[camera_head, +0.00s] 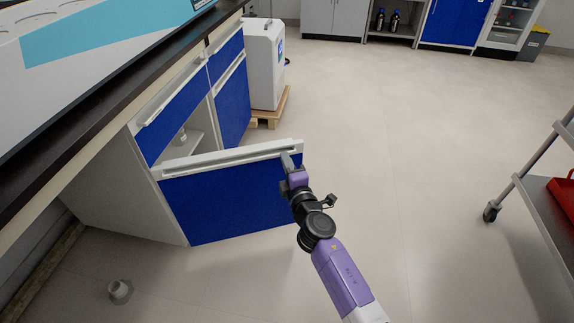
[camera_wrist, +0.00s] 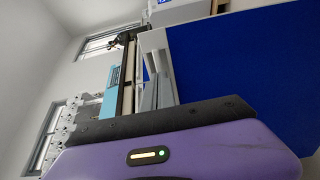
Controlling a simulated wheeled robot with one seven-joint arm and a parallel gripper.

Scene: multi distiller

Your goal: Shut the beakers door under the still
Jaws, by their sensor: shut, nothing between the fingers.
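The blue beakers door (camera_head: 235,202), with a pale handle rail along its top edge, stands swung wide open from the cabinet (camera_head: 125,185) under the bench. My gripper (camera_head: 288,163) is shut and empty at the upper right, free end of the door, by the end of the rail. Whether it touches the door I cannot tell. Inside the open compartment a pale shelf (camera_head: 178,147) with a small white item shows. In the wrist view a large blue panel (camera_wrist: 245,65) fills the right side, close to my gripper. The fingertips are not clear there.
The still (camera_head: 100,40) sits on the dark benchtop. A white machine on a wooden pallet (camera_head: 270,110) stands beyond the cabinet. A grey trolley (camera_head: 540,190) stands at right. The middle floor is clear.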

